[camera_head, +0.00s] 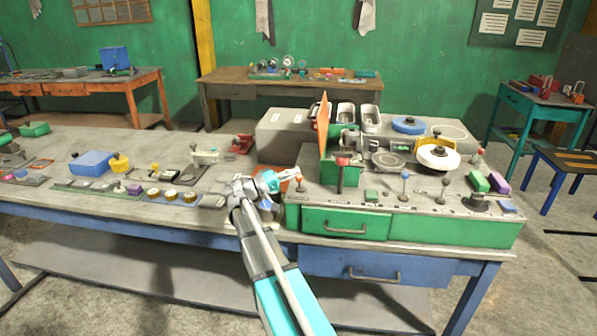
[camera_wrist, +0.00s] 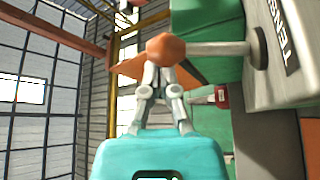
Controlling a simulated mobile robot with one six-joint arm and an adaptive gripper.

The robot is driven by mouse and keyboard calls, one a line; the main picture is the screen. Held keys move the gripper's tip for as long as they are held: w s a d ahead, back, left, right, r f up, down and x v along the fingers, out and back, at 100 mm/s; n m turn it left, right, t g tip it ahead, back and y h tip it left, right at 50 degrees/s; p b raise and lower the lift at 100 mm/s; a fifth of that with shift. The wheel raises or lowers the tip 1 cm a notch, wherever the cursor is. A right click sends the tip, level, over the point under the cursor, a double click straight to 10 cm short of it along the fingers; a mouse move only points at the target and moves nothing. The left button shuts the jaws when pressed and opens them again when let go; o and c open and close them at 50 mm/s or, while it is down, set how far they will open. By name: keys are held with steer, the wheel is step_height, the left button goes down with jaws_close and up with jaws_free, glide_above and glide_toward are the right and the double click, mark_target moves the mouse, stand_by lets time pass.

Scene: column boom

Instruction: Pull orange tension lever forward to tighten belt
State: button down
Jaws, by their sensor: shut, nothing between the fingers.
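The orange lever knob (camera_wrist: 166,48) sits on a pale shaft that runs to a grey panel on the right in the wrist view. Part of a dark label beginning "TENS" (camera_wrist: 282,35) shows beside the shaft's base. My gripper (camera_wrist: 163,68) is shut and empty, its fingertips right at the knob's lower edge; I cannot tell whether they touch it. In the head view my gripper (camera_head: 288,176) is at the left front corner of the green machine (camera_head: 408,228), by a small lever (camera_head: 299,184) with a reddish-orange knob. I cannot make out the belt.
An upright orange panel (camera_head: 323,125) and a red-topped lever (camera_head: 342,172) stand to the gripper's right. A blue disc (camera_head: 408,124) and a white disc (camera_head: 438,157) lie on the machine. Small parts and a blue box (camera_head: 91,162) cover the bench to the left.

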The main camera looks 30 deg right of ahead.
steer(key=shift+w+r, duration=0.1)
steer(key=w+a, duration=0.5)
steer(key=a, duration=0.2)
steer(key=shift+w+a+f+b, duration=0.3)
steer(key=shift+f+b, duration=0.05)
steer(key=shift+f, duration=0.1)
stand_by(0.6)
stand_by(0.5)
